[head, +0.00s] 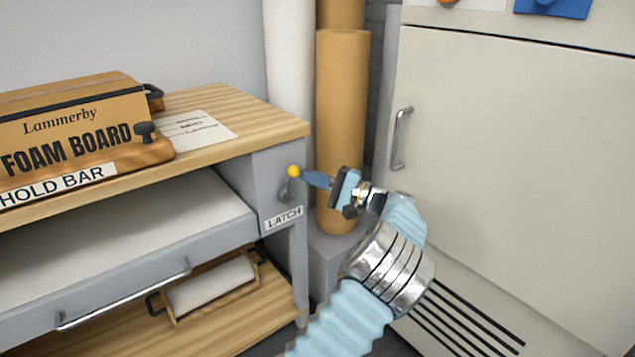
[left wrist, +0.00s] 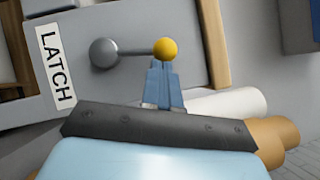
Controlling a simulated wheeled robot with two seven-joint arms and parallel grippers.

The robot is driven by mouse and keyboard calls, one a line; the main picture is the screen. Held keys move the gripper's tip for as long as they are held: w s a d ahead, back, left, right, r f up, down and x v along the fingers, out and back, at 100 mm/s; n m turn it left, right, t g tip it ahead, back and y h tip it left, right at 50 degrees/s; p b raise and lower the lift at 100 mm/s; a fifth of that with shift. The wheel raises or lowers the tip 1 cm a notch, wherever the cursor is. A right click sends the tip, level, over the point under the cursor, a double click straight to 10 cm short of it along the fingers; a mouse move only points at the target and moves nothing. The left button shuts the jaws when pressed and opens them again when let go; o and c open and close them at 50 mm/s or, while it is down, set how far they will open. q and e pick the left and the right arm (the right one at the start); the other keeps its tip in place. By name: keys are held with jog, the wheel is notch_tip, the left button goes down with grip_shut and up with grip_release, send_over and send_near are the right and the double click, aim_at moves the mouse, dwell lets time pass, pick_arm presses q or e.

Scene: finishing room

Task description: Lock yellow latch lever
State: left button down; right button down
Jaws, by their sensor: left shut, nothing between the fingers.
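The latch lever has a yellow ball knob (head: 293,171) on a grey arm, mounted on the grey end panel of the bench above a "LATCH" label (head: 284,218). In the head view the knob sits above the grey pivot. The left wrist view shows the yellow knob (left wrist: 166,49) at the end of a grey rod, with the round pivot (left wrist: 103,53) to its left. My left gripper (head: 306,175) is shut and empty, its blue fingertips at the knob. In the left wrist view the fingertips (left wrist: 162,66) are right at the knob; contact is unclear. My right gripper is not in view.
A wooden hold bar (head: 150,152) and a foam board box (head: 70,115) are on the bench top. A drawer with a long handle (head: 120,295) is below. Cardboard tubes (head: 342,100) stand behind my gripper. A pale cabinet (head: 520,150) with a handle is at right.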

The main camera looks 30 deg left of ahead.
aim_at(289, 181)
pick_arm(q)
jog(key=shift+s+a+r+n+t+h+b, duration=0.25)
jog(key=shift+s+a+n+h+b, duration=0.15)
jog(key=shift+s+n+h+b, duration=0.8)
jog(key=shift+s+a+r+n+t+h+b, duration=0.35)
jog(key=shift+s+n+h+b, duration=0.35)
jog(key=shift+n, duration=0.9)
jog(key=shift+s+a+r+n+t+h+b, duration=0.2)
jog(key=shift+s+a+n+h+b, duration=0.25)
jog(key=shift+s+n+h+b, duration=0.75)
jog(key=shift+w+y+p, duration=0.1)
jog(key=shift+y+p, duration=0.25)
jog(key=shift+y, duration=0.05)
